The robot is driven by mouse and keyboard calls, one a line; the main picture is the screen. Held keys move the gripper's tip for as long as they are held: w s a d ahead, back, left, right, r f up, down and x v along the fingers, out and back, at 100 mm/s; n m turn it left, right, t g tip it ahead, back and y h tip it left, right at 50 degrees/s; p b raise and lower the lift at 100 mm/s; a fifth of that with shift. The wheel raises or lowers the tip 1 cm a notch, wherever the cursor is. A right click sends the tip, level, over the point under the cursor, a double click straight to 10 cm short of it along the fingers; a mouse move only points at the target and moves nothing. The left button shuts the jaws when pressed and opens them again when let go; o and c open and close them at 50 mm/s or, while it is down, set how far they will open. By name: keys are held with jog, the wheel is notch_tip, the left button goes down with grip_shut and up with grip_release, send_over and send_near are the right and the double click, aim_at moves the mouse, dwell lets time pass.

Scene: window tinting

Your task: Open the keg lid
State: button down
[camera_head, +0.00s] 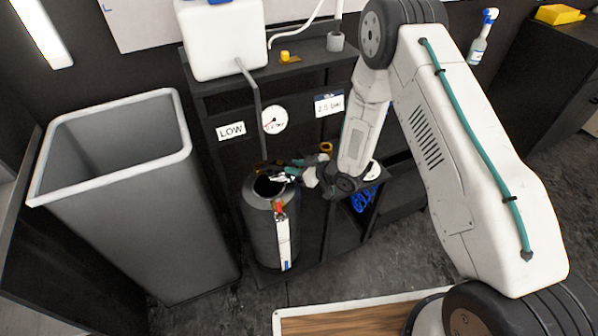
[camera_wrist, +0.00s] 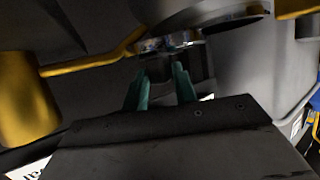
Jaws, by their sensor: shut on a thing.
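My gripper (camera_head: 288,176) is at the right side of this mouth, just above the rim. In the wrist view its two green fingers (camera_wrist: 160,88) are closed around a dark piece, with a shiny metal part just beyond them. This looks like the keg lid (camera_wrist: 168,44) with its handle, but it is small and partly hidden. I cannot tell how far the lid is tilted.
A tall grey bin (camera_head: 130,210) stands left of the keg. The dark shelf unit (camera_head: 228,98) behind carries a white tank (camera_head: 222,40), a gauge (camera_head: 274,119) and a "LOW" sign (camera_head: 231,130). A blue coil (camera_head: 364,198) lies right of the keg. A wooden board (camera_head: 345,320) is in front.

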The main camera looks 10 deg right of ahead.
jog(key=shift+w+d, duration=0.2)
jog(key=shift+w, duration=0.5)
jog(key=shift+w+d, duration=0.2)
jog(key=shift+w, duration=0.5)
jog(key=shift+r, duration=0.1)
jog(key=c, duration=1.2)
grip_release()
jog(key=shift+c, duration=0.2)
jog(key=v, duration=0.7)
jog(key=shift+s+d, duration=0.25)
jog(key=shift+s, duration=0.05)
